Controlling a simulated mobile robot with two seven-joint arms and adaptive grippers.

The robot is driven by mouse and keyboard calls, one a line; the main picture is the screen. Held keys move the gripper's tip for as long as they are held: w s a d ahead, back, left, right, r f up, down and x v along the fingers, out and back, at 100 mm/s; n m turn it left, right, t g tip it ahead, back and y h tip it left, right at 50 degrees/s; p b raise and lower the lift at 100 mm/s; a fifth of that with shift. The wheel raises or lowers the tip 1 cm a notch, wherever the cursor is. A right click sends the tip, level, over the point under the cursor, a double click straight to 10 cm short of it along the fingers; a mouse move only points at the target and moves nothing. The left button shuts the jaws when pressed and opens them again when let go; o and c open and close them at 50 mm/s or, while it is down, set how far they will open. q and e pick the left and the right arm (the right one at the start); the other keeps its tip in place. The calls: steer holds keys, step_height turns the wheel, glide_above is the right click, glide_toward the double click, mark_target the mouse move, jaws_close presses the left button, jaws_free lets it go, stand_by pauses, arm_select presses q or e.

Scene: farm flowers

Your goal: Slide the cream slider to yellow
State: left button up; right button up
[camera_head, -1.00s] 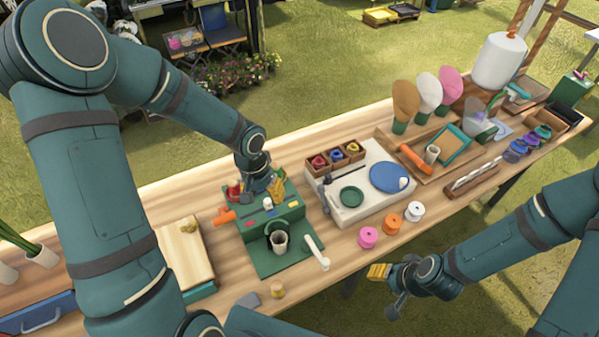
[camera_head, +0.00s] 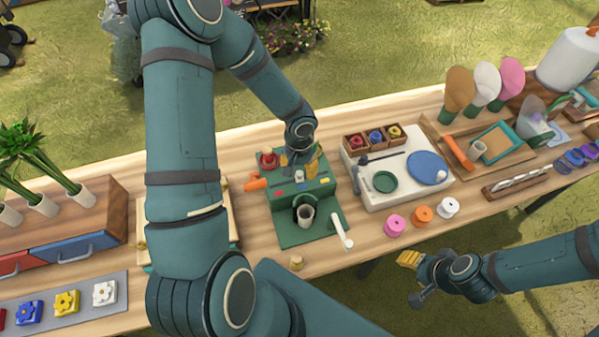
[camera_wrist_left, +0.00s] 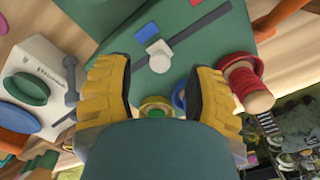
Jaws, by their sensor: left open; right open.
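The cream slider (camera_head: 299,176) sits on a dark straight track on top of the green box (camera_head: 328,191), beside the blue mark (camera_head: 302,186). The red mark (camera_head: 279,192) is to the left and the yellow mark (camera_head: 325,180) to the right. In the left wrist view the slider (camera_wrist_left: 158,55) lies just beyond the fingertips, apart from them; the yellow mark is not visible there. My left gripper (camera_wrist_left: 160,92) is open above the back of the box, with nothing seen held. My right gripper (camera_head: 408,259) is open and empty off the table's front edge.
A red spool (camera_wrist_left: 245,86) stands close beside one left finger. An orange-handled tool (camera_head: 256,183) lies left of the box. A white-handled lever (camera_head: 342,231) and a cup (camera_head: 305,215) are in front.

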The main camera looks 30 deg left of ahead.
mark_target(324, 173)
arm_select(q)
steer(key=shift+f, duration=1.25)
jaws_close()
steer(key=w+d+b, duration=0.1)
steer(key=w+d, duration=0.1)
steer(key=w+d+b, duration=0.2)
steer(key=w, duration=0.1)
steer(key=shift+w+d+f, duration=0.1)
steer(key=shift+w+d, duration=0.15)
steer(key=shift+d, duration=0.15)
jaws_free()
steer(key=shift+w, duration=0.15)
